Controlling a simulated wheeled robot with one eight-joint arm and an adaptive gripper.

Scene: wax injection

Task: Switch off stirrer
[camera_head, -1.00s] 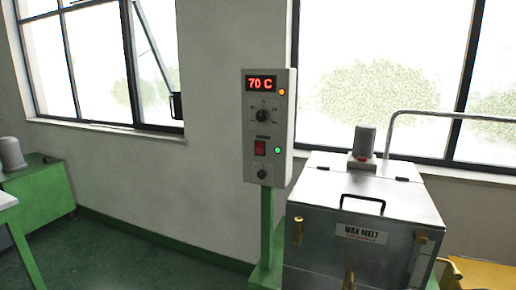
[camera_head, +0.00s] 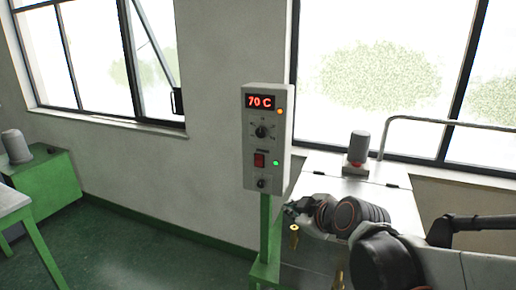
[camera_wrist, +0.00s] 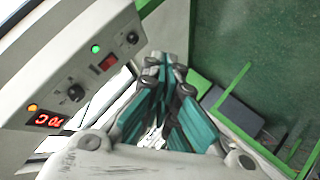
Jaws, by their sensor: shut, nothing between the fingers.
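The grey control box (camera_head: 245,120) stands on a green post and shows a red "70 C" display (camera_head: 261,101). Below are a dark dial (camera_head: 261,131), a red rocker switch (camera_head: 259,160), a lit green lamp (camera_head: 276,163) and a small lower knob (camera_head: 261,183). In the wrist view the switch (camera_wrist: 109,63), green lamp (camera_wrist: 96,48) and lower knob (camera_wrist: 132,38) lie left of my gripper (camera_wrist: 165,62). My gripper (camera_head: 289,211) is shut and empty, right of and below the box in the head view. Which control is the stirrer's cannot be read.
The metal wax tank (camera_head: 335,165) with a grey motor (camera_head: 358,146) on its lid is right of the box, partly hidden by my arm. A green bench (camera_head: 45,180) is at the left. The floor (camera_head: 120,240) between is clear.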

